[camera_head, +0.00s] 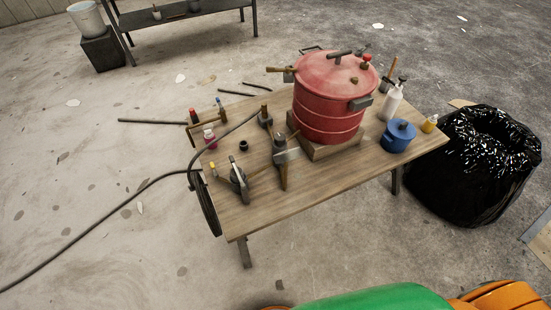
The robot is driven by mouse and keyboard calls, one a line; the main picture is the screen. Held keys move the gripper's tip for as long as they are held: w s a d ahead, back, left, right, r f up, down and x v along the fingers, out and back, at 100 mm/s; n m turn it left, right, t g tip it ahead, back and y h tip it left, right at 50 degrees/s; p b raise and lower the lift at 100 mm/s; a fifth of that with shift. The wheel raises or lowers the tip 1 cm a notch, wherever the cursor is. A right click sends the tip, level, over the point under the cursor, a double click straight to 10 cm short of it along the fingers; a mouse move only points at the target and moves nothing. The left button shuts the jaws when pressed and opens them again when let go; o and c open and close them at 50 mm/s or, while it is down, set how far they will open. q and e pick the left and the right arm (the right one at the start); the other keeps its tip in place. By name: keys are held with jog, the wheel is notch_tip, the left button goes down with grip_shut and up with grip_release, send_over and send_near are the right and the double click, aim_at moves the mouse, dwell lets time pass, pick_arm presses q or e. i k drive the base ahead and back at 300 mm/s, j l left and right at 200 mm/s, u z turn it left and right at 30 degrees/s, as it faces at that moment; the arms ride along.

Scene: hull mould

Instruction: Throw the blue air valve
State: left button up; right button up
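I cannot clearly make out a blue air valve. A large red lidded pressure pot (330,97) stands on a wooden block on the wooden table (290,200). Its lid has several small fittings, including a red knob (366,60) and a dark T-handle (340,56); none is clearly blue. A dark hose (140,190) comes across the floor from the left and up onto the table, ending near the small tools. A round blue pot (398,136) with a dark knob sits right of the red pot. Neither of my grippers is in view.
Hand tools (284,163), a pink-labelled bottle (209,138) and a white pump bottle (393,102) crowd the table. A full black bag (474,165) stands right of it. Floor left of the table is mostly clear, except for the hose.

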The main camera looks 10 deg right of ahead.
aim_at(218, 99)
jog(key=j+z, duration=0.25)
jog(key=j, duration=0.2)
jog(key=j+z, duration=0.3)
jog(key=j, duration=0.2)
jog(key=j+z, duration=0.25)
jog(key=j, duration=0.2)
jog(key=k+j+z, duration=0.15)
jog(key=j+z, duration=0.15)
jog(key=k+j+z, duration=0.25)
jog(key=j, duration=0.3)
jog(key=i+j+z, duration=0.2)
jog(key=j+z, duration=0.15)
jog(key=j, duration=0.2)
jog(key=i+j+z, duration=0.1)
jog(key=j+z, duration=0.3)
jog(key=j, duration=0.15)
jog(key=j+z, duration=0.35)
jog(key=j, duration=0.25)
jog(key=i+j+z, duration=0.3)
jog(key=j+z, duration=0.25)
jog(key=j, duration=0.2)
jog(key=i, duration=0.05)
